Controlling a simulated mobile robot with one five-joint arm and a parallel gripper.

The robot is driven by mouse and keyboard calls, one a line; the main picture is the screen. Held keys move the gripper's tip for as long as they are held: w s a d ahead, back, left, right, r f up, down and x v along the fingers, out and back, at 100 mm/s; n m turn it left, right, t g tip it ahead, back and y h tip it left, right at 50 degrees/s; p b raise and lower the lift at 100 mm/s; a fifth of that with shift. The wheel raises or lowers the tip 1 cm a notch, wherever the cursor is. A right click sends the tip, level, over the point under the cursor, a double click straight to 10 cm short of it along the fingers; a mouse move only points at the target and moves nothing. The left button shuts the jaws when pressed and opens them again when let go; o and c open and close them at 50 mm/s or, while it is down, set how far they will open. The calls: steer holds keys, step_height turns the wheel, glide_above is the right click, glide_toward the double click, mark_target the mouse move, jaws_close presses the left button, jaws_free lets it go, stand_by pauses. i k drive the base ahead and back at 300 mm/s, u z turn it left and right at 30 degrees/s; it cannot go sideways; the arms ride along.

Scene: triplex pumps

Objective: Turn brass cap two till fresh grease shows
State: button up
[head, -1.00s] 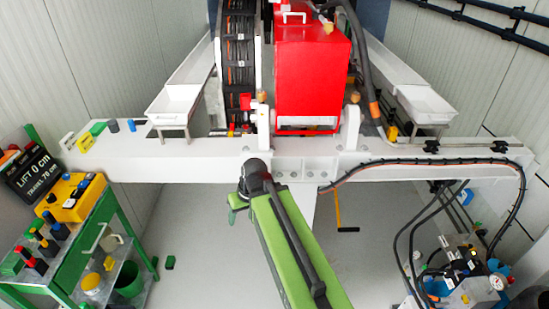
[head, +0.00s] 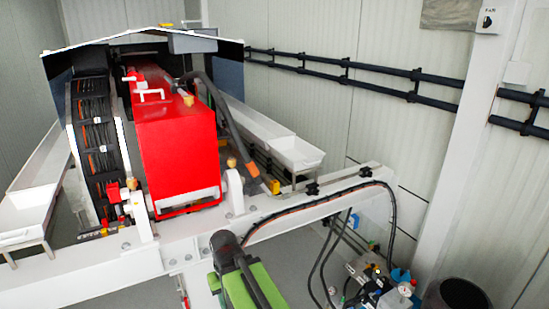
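A small brass-coloured cap (head: 232,162) stands on the right white bracket in front of the red housing (head: 178,140). No grease can be made out at this size. My green arm (head: 250,285) rises from the bottom edge and its dark end lies in front of the white beam. My gripper's fingers do not show.
The white beam (head: 300,205) crosses the view, with a dark cable along its right part. A white trough (head: 285,150) lies right of the housing. Hoses and a gauge unit (head: 395,295) are at lower right, near a black bin (head: 455,295). Dark pipes (head: 380,82) run along the wall.

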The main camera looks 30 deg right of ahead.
mark_target(231, 161)
steer(key=z, duration=0.7)
steer(key=k, duration=1.2)
steer(key=u, duration=1.25)
steer(key=i, duration=1.7)
steer(key=u, duration=0.1)
